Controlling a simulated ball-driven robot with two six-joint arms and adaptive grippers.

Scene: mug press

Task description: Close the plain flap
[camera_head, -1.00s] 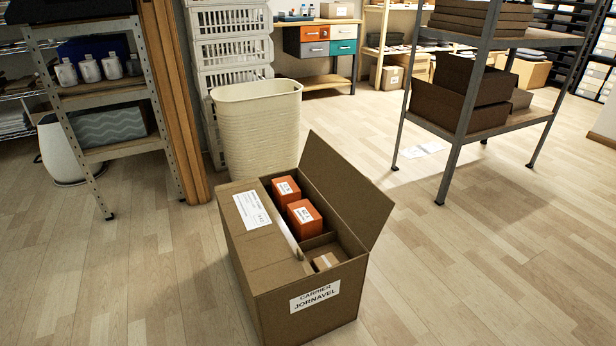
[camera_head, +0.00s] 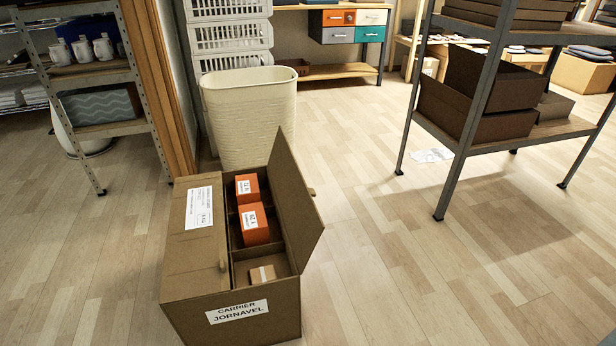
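A brown cardboard carrier box (camera_head: 185,318) stands on the floor, its front label reading "CARRIER JORNAVEL". Its left flap (camera_head: 193,245) lies flat over the left half and bears a white printed label (camera_head: 199,207). Its right flap (camera_head: 297,212) has no label that I can see and stands up, tilted outward to the right. The open right half shows two orange boxes (camera_head: 247,188) (camera_head: 254,225) and a small brown box (camera_head: 262,275) in separate compartments. Neither of my grippers is in view.
A cream bin (camera_head: 250,115) stands just behind the box. A metal shelf with mugs (camera_head: 95,130) is at the left. A grey metal rack (camera_head: 470,130) with brown boxes is at the right. The floor (camera_head: 420,280) right of the box is clear.

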